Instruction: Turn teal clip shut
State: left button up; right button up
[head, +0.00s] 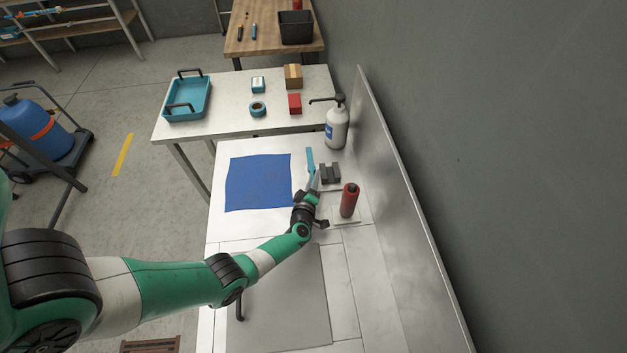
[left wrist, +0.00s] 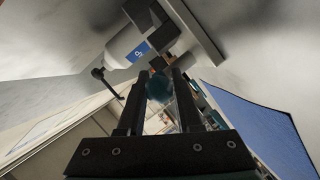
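The teal clip (head: 309,160) is a thin, upright-looking strip beside a dark grey block (head: 330,173) on the white bench. My left gripper (head: 314,181) is at the near end of the clip, close to the block's left side. In the left wrist view its two fingers (left wrist: 160,88) stand apart. A dark teal, blurred shape (left wrist: 157,87) shows between the fingertips; I cannot tell whether they touch it. The dark block (left wrist: 151,18) is at the top of that view. My right gripper is not in view.
A red cylinder (head: 349,200) stands close right of my gripper. A white pump bottle (head: 337,128) stands behind the block; a metal panel (head: 400,190) runs along the right. A flat blue cloth (head: 258,182) lies left. A teal tray (head: 188,99) is on the table behind.

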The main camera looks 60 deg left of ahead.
pick_arm(q)
grip_shut()
dwell(1.1)
